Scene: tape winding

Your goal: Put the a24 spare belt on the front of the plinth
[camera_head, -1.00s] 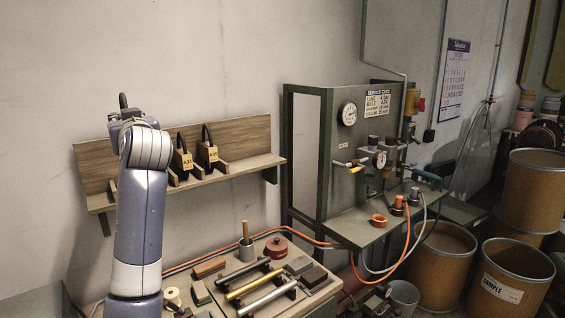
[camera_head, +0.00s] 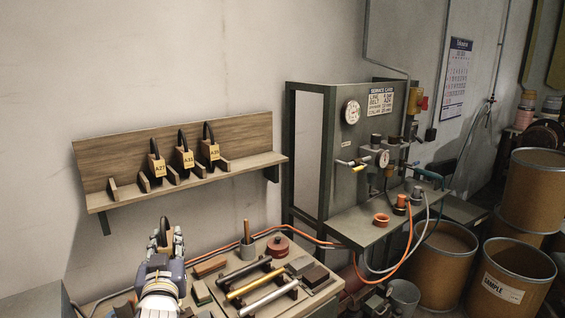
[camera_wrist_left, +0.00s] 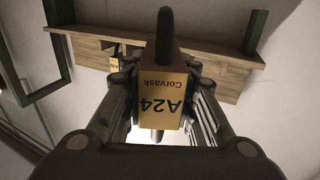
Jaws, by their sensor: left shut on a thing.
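The A24 spare belt shows in the left wrist view as a dark loop in a tan card sleeve (camera_wrist_left: 163,95) printed "A24 Corvask". My left gripper (camera_wrist_left: 158,90) is shut on this sleeve, with fingers on both sides. In the head view my left gripper (camera_head: 166,246) is at the lower left, in front of and below the wall shelf, with the dark belt loop (camera_head: 165,229) rising above its fingers. The rest of the sleeve is hidden there. I cannot tell which surface is the plinth. My right gripper is not in view.
The wooden shelf (camera_head: 104,198) holds three other labelled belts, including A27 (camera_head: 157,166); its left end is bare. A green stand (camera_head: 358,236) with gauges and hoses is right, near drums (camera_head: 510,278).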

